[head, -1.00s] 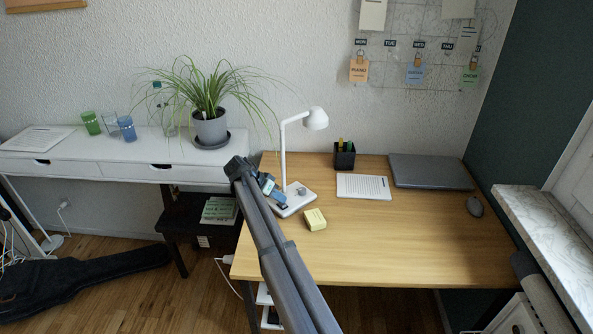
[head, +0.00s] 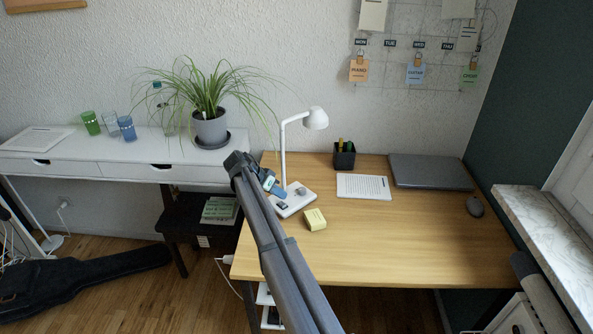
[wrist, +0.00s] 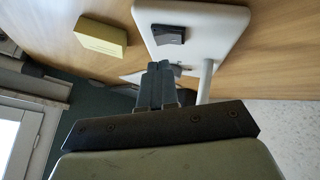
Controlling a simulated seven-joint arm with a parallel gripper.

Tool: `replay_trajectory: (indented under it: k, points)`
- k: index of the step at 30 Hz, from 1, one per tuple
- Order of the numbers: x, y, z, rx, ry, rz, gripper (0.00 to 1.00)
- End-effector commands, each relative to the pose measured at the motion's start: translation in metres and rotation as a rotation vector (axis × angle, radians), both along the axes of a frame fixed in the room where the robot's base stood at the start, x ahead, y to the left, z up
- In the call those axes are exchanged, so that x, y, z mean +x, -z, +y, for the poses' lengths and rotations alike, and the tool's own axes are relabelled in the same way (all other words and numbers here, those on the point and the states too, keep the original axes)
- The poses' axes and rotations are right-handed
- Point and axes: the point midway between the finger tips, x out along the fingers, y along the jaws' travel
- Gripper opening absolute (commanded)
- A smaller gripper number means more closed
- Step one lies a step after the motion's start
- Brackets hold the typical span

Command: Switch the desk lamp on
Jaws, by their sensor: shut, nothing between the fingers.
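The white desk lamp (head: 284,150) stands upright at the desk's left side, its head bent to the right; I see no clear glow from it. Its base (head: 307,203) carries a dark rocker switch (head: 282,206) near the front and a grey round knob. In the wrist view the switch (wrist: 168,35) lies on the white base (wrist: 217,22). My gripper (head: 279,191) is shut and empty, just above the left part of the base and apart from the switch. In the wrist view its fingertips (wrist: 159,68) point towards the switch, with a gap between.
A yellow block (head: 315,219) lies just right of the base; it also shows in the wrist view (wrist: 100,38). A black pen cup (head: 344,160), a paper sheet (head: 363,187), a laptop (head: 430,171) and a mouse (head: 475,207) are farther right. The desk's front middle is clear.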

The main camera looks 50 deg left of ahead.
Motion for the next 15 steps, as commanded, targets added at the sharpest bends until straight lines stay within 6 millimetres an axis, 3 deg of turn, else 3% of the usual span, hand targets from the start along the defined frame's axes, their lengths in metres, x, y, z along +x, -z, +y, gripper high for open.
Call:
replay_trajectory:
  k: [15]
  points:
    - [0.000,-0.036,-0.007,0.000,0.000,0.000,0.00]
